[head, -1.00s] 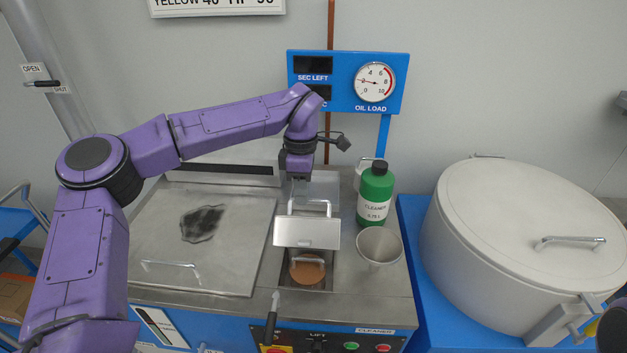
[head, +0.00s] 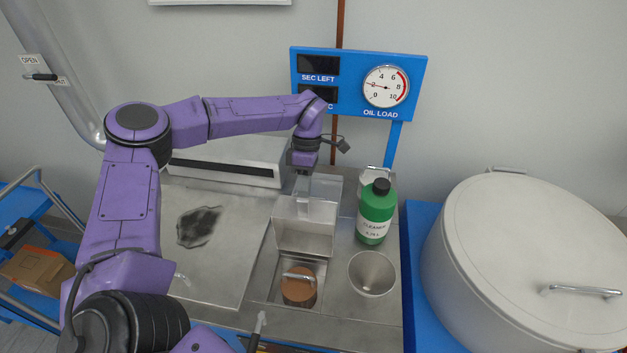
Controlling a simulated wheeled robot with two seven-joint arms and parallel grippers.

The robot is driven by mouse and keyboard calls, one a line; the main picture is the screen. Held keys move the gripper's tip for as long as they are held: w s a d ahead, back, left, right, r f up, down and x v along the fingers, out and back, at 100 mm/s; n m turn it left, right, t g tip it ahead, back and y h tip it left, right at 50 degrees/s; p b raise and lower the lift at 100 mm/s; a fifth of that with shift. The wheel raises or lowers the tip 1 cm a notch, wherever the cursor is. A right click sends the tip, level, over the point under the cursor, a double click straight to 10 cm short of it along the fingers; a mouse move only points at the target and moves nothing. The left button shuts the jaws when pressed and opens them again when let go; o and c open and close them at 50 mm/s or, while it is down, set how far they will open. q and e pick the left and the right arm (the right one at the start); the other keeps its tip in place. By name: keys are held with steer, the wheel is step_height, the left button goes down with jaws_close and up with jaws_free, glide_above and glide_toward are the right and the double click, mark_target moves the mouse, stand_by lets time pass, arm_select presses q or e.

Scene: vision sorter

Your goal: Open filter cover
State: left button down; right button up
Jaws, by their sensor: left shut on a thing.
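The filter cover (head: 303,241) is a grey metal flap, tilted up steeply on its far side. My left gripper (head: 303,188) is shut at the cover's upper edge, where its handle is; the fingertips are small and partly hidden. Below the cover is the open filter well (head: 268,283), with a round brown filter (head: 298,291) that has a metal handle across it.
A green cleaner bottle (head: 377,213) and a grey metal cup (head: 372,274) stand close right of the well. A gauge panel (head: 350,112) rises behind. A large white lidded drum (head: 520,260) is at right. A flat lid (head: 225,235) with a dark stain lies left.

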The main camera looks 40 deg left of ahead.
arm_select(q)
steer(key=shift+w, duration=0.15)
stand_by(0.3)
steer(key=c, duration=1.2)
jaws_free()
steer(key=shift+a, duration=0.1)
steer(key=shift+o, duration=0.2)
steer(key=b+v, duration=0.2)
steer(key=v, duration=0.8)
steer(key=shift+r, duration=0.25)
steer(key=shift+w+a, duration=0.1)
steer(key=shift+c, duration=0.3)
